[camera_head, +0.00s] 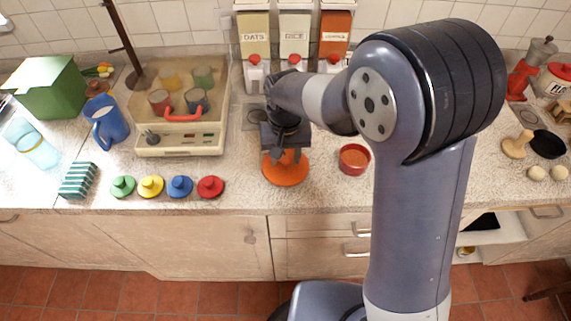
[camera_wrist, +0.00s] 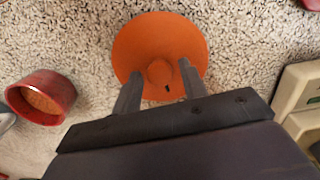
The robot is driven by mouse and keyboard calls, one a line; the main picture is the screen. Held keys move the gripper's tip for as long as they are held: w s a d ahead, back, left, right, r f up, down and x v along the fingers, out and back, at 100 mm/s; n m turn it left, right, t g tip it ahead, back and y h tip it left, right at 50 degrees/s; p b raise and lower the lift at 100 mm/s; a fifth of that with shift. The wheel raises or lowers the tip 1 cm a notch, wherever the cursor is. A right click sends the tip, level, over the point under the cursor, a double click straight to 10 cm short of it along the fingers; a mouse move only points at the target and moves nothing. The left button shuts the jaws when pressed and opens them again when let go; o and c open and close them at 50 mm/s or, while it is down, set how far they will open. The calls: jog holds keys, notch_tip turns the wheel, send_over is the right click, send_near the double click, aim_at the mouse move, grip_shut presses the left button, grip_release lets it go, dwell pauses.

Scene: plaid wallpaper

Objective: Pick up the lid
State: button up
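An orange round lid with a knob in its middle (camera_head: 285,170) lies on the counter below my gripper (camera_head: 286,153). It also shows in the wrist view (camera_wrist: 140,42). There, the two fingers of my gripper (camera_wrist: 159,72) are apart, one on each side of the knob, with a gap on both sides. The gripper is open and holds nothing. In the head view the gripper covers the far part of the lid and its knob.
A red bowl (camera_head: 354,158) stands right of the lid. Small green (camera_head: 122,187), yellow (camera_head: 151,186), blue (camera_head: 180,187) and red (camera_head: 211,187) knobbed discs line the counter's front left. A beige appliance with cups (camera_head: 180,142) stands behind them.

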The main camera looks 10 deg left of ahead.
jog(key=c, duration=0.8)
